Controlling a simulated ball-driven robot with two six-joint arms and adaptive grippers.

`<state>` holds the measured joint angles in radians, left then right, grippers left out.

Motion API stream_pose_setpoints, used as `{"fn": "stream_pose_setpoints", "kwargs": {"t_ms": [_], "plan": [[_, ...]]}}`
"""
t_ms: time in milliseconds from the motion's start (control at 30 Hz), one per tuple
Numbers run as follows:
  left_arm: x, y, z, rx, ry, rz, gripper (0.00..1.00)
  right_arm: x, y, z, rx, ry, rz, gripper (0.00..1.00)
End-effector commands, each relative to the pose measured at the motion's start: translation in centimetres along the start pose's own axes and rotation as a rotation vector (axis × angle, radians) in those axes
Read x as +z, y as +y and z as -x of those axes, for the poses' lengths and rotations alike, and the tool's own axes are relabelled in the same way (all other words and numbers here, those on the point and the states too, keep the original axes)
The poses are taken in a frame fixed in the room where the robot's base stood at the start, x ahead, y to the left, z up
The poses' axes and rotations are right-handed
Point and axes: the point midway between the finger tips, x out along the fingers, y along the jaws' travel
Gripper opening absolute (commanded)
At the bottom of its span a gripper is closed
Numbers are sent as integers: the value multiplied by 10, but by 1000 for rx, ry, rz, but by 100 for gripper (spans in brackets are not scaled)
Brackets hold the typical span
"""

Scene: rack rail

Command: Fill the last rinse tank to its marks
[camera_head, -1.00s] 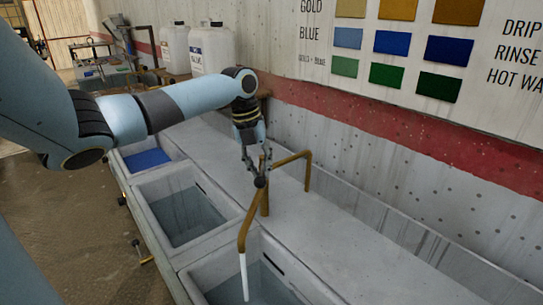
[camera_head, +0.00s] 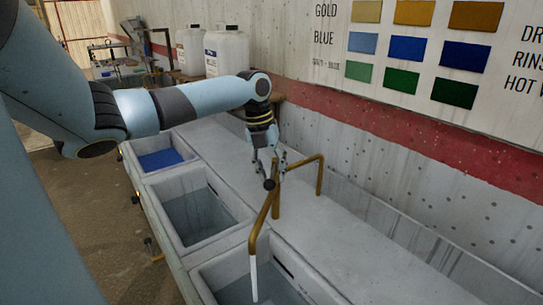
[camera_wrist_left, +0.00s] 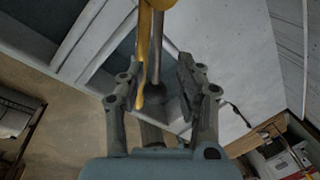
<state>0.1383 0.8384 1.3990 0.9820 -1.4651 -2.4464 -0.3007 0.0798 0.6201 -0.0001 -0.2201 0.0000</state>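A brass tap (camera_head: 276,205) stands on the pale bench top, its spout over the nearest tank (camera_head: 222,262). A white stream (camera_head: 254,280) falls from the spout into that tank, which holds grey-blue water; its marks cannot be made out. The middle tank (camera_head: 172,188) also holds grey water. My right gripper is not in view.
A far tank (camera_head: 150,166) shows blue inside. A second brass pipe (camera_head: 320,175) bends down to the bench beside the wall. White jugs (camera_head: 226,52) stand at the back. The bench top to the right is clear.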

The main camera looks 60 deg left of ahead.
Motion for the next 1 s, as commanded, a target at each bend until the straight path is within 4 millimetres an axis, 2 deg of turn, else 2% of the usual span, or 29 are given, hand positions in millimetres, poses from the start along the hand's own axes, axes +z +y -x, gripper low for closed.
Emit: {"fn": "stream_pose_setpoints", "kwargs": {"t_ms": [167,267,600,700,833,1000], "plan": [[1,1,3,2,-2,1,34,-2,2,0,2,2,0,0],[2,1,14,4,-4,-1,34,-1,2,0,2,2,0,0],[1,1,87,6,-4,-3,34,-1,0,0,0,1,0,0],[1,0,104,5,-4,-2,34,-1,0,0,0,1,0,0],[0,-1,116,2,-2,-1,34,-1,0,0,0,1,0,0],[0,-1,120,1,0,0,34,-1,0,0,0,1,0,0]]}}
